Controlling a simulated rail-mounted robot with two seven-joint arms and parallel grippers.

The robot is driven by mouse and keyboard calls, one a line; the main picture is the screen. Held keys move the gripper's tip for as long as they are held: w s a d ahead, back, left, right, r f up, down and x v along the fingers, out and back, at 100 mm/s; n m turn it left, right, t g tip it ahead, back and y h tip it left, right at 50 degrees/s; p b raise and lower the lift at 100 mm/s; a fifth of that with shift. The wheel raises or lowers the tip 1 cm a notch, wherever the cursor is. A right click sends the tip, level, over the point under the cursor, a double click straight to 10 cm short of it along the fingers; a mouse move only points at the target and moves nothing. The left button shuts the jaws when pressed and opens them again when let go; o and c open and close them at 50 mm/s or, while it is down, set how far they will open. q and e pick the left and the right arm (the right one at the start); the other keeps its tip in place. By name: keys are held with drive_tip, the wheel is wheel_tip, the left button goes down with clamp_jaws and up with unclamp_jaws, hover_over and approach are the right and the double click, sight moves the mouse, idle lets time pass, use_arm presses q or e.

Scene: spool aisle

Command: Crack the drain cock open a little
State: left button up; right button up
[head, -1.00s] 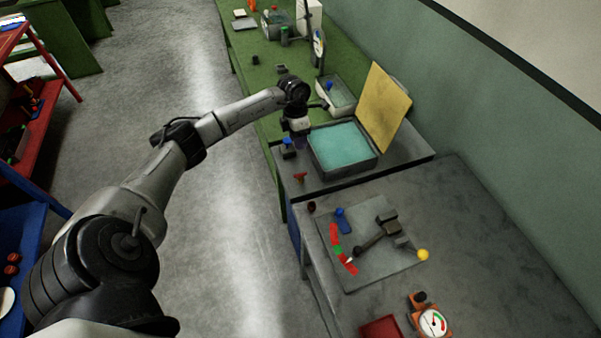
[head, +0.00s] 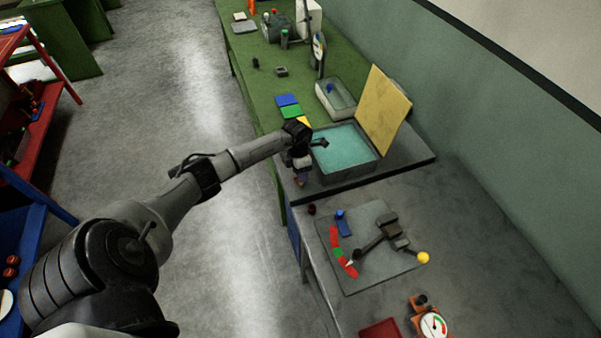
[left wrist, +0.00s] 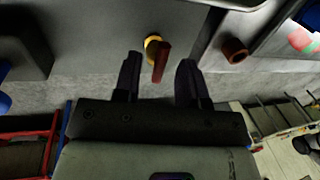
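The drain cock (left wrist: 161,61) shows in the left wrist view as a brass-yellow body with a red lever, on the front of a grey surface. My left gripper (left wrist: 159,64) is open, with one dark finger on each side of the red lever and gaps on both sides. In the head view the left gripper (head: 300,180) hangs at the near left corner of the tank (head: 350,176) of teal liquid and largely hides the cock. My right gripper is not in view.
A yellow panel (head: 384,110) stands tilted behind the tank. Nearer are a dark red cup (head: 311,209), a plate (head: 375,282) with a yellow-knobbed lever (head: 422,257), a gauge (head: 432,323) and a red tray (head: 380,329). The floor left of the benches is clear.

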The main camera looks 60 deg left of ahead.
use_arm(q)
drive_tip(key=shift+f, duration=0.1)
drive_tip(key=shift+c, duration=0.2)
clamp_jaws()
drive_tip(key=n, duration=0.1)
drive_tip(key=n+p, duration=0.1)
drive_tip(key=shift+r+n, duration=0.2)
drive_tip(key=shift+n, duration=0.1)
drive_tip(key=shift+f+n+t+p, duration=0.15)
drive_tip(key=shift+n+t+p, duration=0.35)
drive_tip(key=shift+n, duration=0.4)
drive_tip(key=shift+o, duration=0.2)
unclamp_jaws()
